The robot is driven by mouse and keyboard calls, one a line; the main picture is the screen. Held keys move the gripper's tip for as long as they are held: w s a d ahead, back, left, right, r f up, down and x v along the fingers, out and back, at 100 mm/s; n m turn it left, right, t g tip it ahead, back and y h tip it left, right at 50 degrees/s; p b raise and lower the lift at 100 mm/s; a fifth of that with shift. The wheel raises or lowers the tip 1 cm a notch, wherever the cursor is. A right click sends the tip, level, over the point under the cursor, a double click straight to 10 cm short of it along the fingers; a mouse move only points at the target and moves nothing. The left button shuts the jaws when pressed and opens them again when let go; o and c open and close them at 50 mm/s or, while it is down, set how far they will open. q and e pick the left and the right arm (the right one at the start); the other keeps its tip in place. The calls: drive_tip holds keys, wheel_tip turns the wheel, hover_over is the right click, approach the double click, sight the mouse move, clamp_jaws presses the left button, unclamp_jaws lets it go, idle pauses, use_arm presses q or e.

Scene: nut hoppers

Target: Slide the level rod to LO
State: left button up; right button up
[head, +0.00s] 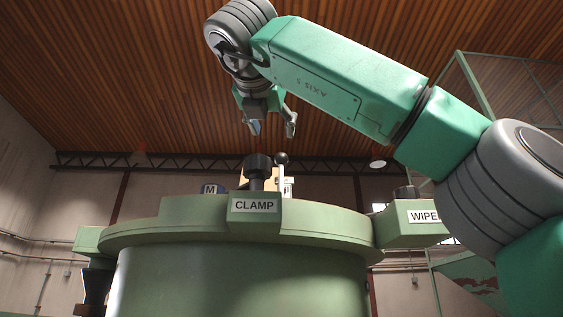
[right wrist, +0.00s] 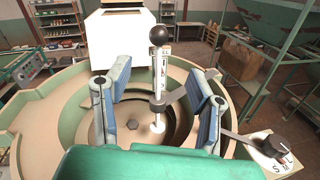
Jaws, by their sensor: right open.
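The level rod is a thin upright rod with a black ball knob (right wrist: 158,35), in the middle of the right wrist view. Its white scale plate (right wrist: 165,58) has small letters, mostly too small to read. In the head view the ball knob (head: 281,158) shows above the green bowl's rim. My right gripper (head: 272,128) is open and empty, above the knob in the head view. In the right wrist view the gripper (right wrist: 160,98) has one finger on each side of the rod, apart from it. My left gripper is not in view.
The green hopper bowl (head: 240,280) bears a CLAMP label (head: 254,206) with a black knob (head: 257,166) above it. A WIPE-labelled box (head: 410,226) sticks out at right. A selector lever (right wrist: 252,142) with size letters lies beside the right finger. A white box (right wrist: 122,35) stands behind.

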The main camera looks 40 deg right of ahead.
sight(280, 156)
drive_tip(key=p+x, duration=0.4)
drive_tip(key=x, duration=0.8)
drive_tip(key=shift+w+d, duration=0.2)
drive_tip(key=shift+w, duration=0.05)
drive_tip(key=shift+w+d+f, duration=0.1)
drive_tip(key=shift+w+d, duration=0.15)
drive_tip(key=shift+d, duration=0.3)
drive_tip(key=shift+a, duration=0.4)
clamp_jaws()
drive_tip(key=shift+d, duration=0.1)
